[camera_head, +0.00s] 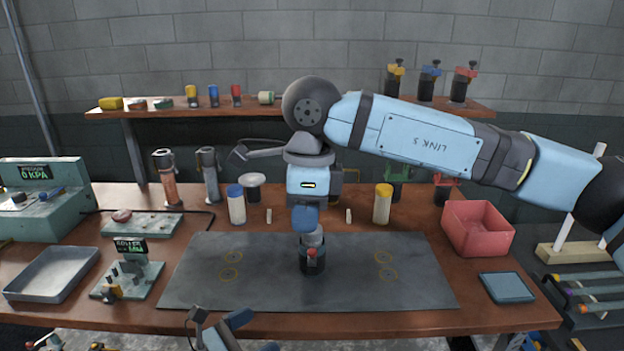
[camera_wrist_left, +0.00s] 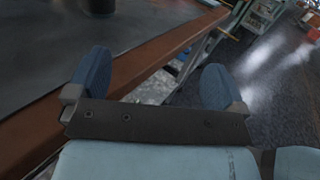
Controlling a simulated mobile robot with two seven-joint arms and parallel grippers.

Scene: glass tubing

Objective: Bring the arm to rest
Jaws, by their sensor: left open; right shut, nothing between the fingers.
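My left gripper (camera_head: 252,332) is low in front of the table's near edge in the head view. In the left wrist view its two blue fingers (camera_wrist_left: 155,68) stand wide apart with nothing between them. My right arm reaches in from the right across the back of the table. Its gripper (camera_head: 306,218) points down over the middle, with its blue fingers together and empty. A dark burner-like piece (camera_head: 312,261) with a red knob stands on the grey mat (camera_head: 420,275) just below it. Whether they touch cannot be told.
A red bin (camera_head: 477,230) and a blue pad (camera_head: 507,288) are at the right. A metal tray (camera_head: 52,274) lies at the left. White jars with blue (camera_head: 236,207) and yellow (camera_head: 382,207) lids stand behind the mat. The wooden table edge (camera_wrist_left: 150,62) runs beside my left gripper.

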